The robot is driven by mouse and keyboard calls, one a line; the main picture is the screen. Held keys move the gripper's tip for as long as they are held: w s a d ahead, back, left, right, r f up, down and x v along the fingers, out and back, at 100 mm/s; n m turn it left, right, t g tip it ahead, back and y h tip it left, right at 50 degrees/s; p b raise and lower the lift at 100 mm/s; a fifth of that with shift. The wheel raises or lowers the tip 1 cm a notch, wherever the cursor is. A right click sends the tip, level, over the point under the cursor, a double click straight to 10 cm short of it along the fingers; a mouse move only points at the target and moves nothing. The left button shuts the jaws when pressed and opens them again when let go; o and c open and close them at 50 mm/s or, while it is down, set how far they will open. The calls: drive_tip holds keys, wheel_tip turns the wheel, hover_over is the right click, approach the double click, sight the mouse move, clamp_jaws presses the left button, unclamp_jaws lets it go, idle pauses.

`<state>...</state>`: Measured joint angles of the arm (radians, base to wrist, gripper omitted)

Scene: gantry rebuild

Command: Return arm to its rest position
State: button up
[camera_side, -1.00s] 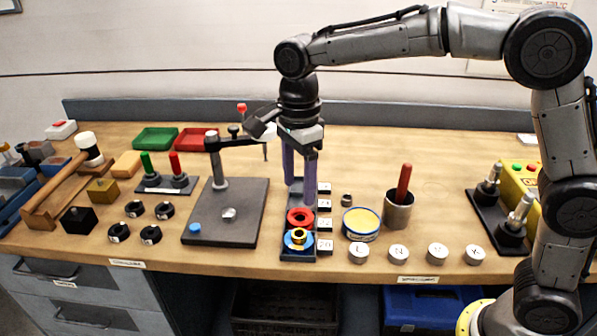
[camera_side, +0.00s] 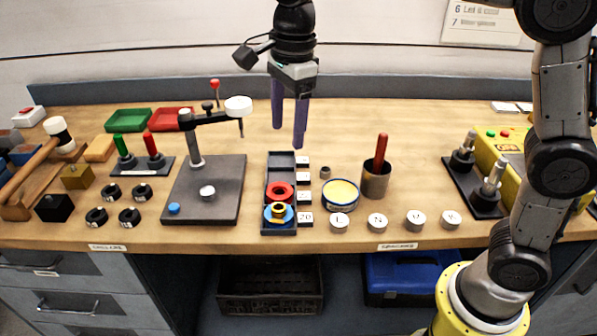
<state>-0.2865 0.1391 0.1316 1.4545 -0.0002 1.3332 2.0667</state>
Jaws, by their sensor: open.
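My gripper (camera_side: 288,146) hangs above the back middle of the workbench (camera_side: 345,125). Its two purple fingers point down and stand apart with nothing between them. The fingers are clear of the parts below. Beneath and in front of it is a dark tray (camera_side: 281,160) holding a red ring (camera_side: 279,191) and a blue and yellow part (camera_side: 278,213). My arm rises from its yellow base at the right. Its upper part is cut off by the top of the picture.
A stand with a crossarm (camera_side: 196,150) on a dark plate (camera_side: 223,175) rises left of my gripper. A cup with a red handle (camera_side: 376,180), a yellow-topped tin (camera_side: 340,195) and several silver discs stand right. A yellow box (camera_side: 500,150) is near my arm.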

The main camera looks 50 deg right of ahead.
drive_tip(key=s+d+r+n+t, duration=0.35)
drive_tip(key=s+d, duration=0.55)
drive_tip(key=s, duration=0.5)
drive_tip(key=s+d+f+n, duration=0.1)
drive_tip(key=s+f+n, duration=0.3)
drive_tip(key=n, duration=0.4)
drive_tip(key=s+d+f+n+t, duration=0.1)
drive_tip(key=s+f+n, duration=0.3)
drive_tip(key=n, duration=0.5)
drive_tip(key=shift+s+d, duration=0.35)
drive_tip(key=shift+s, duration=0.25)
